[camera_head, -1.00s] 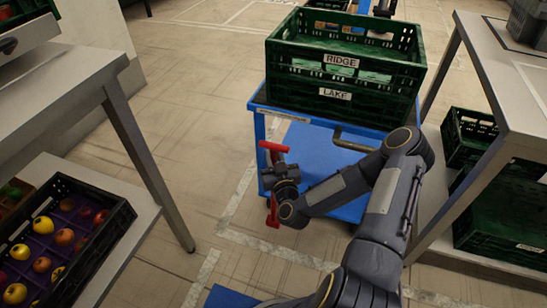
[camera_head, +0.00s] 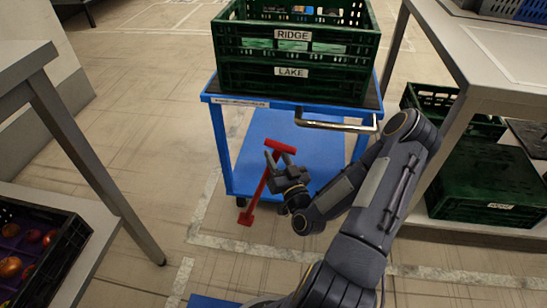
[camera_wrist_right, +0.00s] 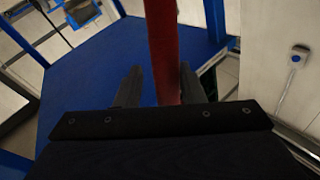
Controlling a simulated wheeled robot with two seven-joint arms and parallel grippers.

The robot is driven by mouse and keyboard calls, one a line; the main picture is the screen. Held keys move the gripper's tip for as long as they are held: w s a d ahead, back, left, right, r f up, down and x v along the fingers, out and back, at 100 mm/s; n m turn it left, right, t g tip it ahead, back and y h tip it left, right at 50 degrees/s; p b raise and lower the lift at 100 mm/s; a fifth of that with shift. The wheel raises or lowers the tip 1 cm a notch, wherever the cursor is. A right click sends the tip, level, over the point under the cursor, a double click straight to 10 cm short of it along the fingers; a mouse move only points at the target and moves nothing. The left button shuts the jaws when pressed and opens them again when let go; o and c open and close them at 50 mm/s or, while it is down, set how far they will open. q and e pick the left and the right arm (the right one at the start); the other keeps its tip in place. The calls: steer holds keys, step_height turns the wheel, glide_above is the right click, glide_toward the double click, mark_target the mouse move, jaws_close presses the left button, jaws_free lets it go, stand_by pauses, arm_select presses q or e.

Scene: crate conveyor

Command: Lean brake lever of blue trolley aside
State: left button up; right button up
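The blue trolley (camera_head: 203,97) stands ahead of me in the head view. Its red brake lever (camera_head: 258,195) has a short red crossbar on top and a foot near the floor by the trolley's front left leg. The lever is tilted, its top to the right. My right gripper (camera_head: 273,166) is at the lever's upper part, just below the crossbar. In the right wrist view the red shaft (camera_wrist_right: 164,45) runs between the two fingers (camera_wrist_right: 161,85), close to the right one; whether both press on it is unclear. My left gripper is out of view.
Two stacked green crates labelled RIDGE (camera_head: 240,45) and LAKE (camera_head: 240,77) sit on the trolley, above its metal handle (camera_head: 335,126). A table with green crates (camera_head: 480,195) below stands right. A fruit crate (camera_head: 60,262) lies at lower left. Floor left of the trolley is clear.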

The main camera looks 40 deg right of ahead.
steer(key=shift+o, duration=0.9)
steer(key=shift+s+d, duration=0.1)
steer(key=v, duration=0.8)
steer(key=shift+p, duration=0.35)
